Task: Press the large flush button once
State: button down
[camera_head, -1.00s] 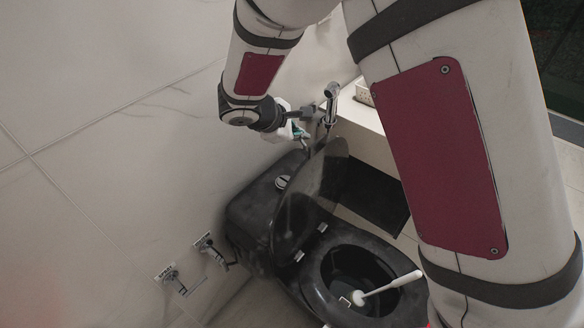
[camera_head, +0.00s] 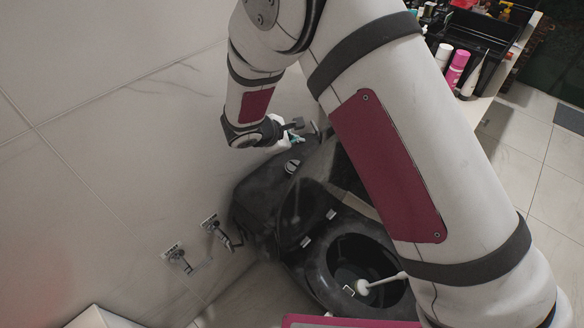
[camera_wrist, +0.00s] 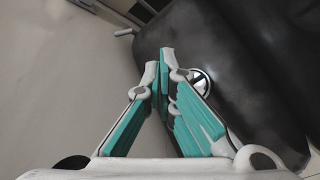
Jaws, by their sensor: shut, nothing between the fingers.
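The round chrome-ringed flush button (camera_head: 292,167) sits on top of the black toilet tank (camera_head: 255,195) in the head view. In the wrist view the button (camera_wrist: 201,82) shows just right of my fingertips, partly covered by a finger. Its large and small parts cannot be told apart. My gripper (camera_wrist: 166,62) has teal and white fingers, shut with nothing between them. Its tips appear over the tank's edge beside the button; whether they touch anything cannot be told. In the head view my gripper (camera_head: 291,138) is small and mostly hidden by my wrist.
The dark toilet lid (camera_head: 303,205) stands raised in front of the tank. A white toilet brush (camera_head: 375,284) rests in the bowl. Wall valves (camera_head: 218,231) stick out at the left. A pale wall runs close along the tank. Bottles (camera_head: 456,68) stand on a counter at the upper right.

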jog(key=b, duration=0.3)
send_over(293, 170)
notch_tip(293, 170, down, 7)
jog(key=shift+w+r, duration=0.15)
jog(key=shift+f+b, duration=0.7)
jog(key=shift+f, duration=0.05)
jog(key=shift+f, duration=0.1)
dwell(0.6)
jog(key=shift+f+b, duration=0.3)
jog(key=shift+b, duration=0.25)
jog(key=shift+f+b, duration=0.55)
dwell(0.7)
jog(key=shift+r, duration=0.15)
jog(key=shift+r+p, duration=0.45)
jog(key=shift+r, duration=0.4)
jog(key=shift+r, duration=0.1)
